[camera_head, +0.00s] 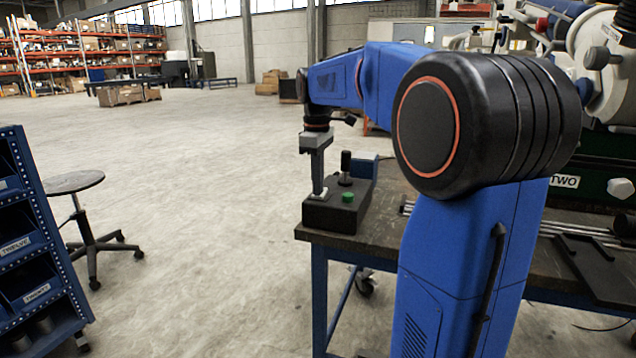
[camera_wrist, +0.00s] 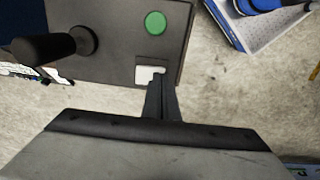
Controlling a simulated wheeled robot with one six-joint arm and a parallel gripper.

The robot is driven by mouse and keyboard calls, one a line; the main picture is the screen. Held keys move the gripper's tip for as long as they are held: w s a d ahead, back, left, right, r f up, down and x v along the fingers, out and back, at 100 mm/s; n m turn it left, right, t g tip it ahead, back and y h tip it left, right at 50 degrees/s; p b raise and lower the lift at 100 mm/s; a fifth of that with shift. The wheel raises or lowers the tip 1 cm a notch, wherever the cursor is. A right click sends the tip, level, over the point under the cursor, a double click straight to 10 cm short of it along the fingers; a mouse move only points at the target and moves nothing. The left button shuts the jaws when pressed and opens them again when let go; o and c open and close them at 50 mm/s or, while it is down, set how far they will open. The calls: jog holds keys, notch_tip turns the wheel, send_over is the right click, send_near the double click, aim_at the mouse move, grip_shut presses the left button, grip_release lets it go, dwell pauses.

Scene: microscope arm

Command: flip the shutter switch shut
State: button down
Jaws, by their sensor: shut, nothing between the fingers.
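The shutter switch is a small white rocker (camera_wrist: 150,74) on top of a dark box (camera_head: 330,213), near the box's edge. In the head view the white switch (camera_head: 319,193) shows beside my gripper's tips. My gripper (camera_wrist: 160,82) is shut and empty, pointing down at the switch. Its fingertips cover part of the white piece in the wrist view. They look at or very close to it; I cannot tell if they touch. In the head view my gripper (camera_head: 317,192) stands upright over the box. I cannot tell which way the rocker is tilted.
A green button (camera_head: 348,197) and a black upright knob or lever (camera_head: 345,168) stand on the same box. The box sits at the left corner of a dark workbench (camera_head: 385,230). Metal rods and a black bracket (camera_head: 597,268) lie on the bench's right. Open floor lies left.

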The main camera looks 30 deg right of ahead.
jog(key=shift+d, duration=0.1)
jog(key=shift+w+d+r, duration=0.25)
jog(key=shift+w+d, duration=0.2)
jog(key=shift+d, duration=0.05)
jog(key=shift+r, duration=0.1)
notch_tip(320, 180, up, 14)
jog(key=s+a, duration=0.1)
jog(key=a, duration=0.1)
jog(key=shift+s+f, duration=0.2)
jog(key=shift+s, duration=0.1)
dwell(0.4)
dwell(0.4)
